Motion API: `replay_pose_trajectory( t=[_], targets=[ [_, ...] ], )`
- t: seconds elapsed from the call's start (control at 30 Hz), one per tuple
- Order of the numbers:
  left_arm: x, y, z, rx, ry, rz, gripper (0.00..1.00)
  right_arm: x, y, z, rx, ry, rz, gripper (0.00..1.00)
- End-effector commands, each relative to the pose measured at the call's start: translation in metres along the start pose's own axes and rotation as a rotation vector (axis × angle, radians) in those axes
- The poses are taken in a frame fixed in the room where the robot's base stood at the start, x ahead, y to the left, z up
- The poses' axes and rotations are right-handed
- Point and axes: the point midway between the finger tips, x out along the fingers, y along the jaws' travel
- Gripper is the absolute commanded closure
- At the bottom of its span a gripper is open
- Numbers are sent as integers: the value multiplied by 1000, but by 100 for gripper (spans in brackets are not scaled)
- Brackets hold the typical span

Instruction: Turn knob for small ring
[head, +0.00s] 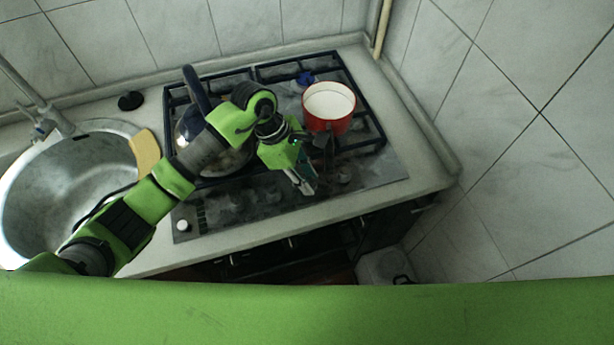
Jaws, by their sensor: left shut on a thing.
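My left gripper (316,172) reaches over the front right of the gas hob (376,180). Its fingers point down to the row of knobs along the hob's front edge and are shut on a knob there, which the fingers mostly hide. A dark knob (343,173) shows just right of the fingers. Which burner is the small ring I cannot tell. My right gripper is not in view.
A red enamel pot (330,124) with a white inside stands at the right of the hob, close behind the gripper. A lidded pot (190,125) stands at the left, partly behind my arm.

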Motion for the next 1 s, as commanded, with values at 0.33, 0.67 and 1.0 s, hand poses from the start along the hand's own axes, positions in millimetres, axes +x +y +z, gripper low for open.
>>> replay_pose_trajectory(
  t=[0.33, 0.67, 1.0],
  targets=[
    [0, -1, 0, -115, 0, 48, 98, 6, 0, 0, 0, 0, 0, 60],
    [0, -1, 0, -115, -1, 47, 59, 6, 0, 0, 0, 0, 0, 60],
    [-2, -1, 0, -115, -1, 48, 59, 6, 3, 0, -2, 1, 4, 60]
  ],
)
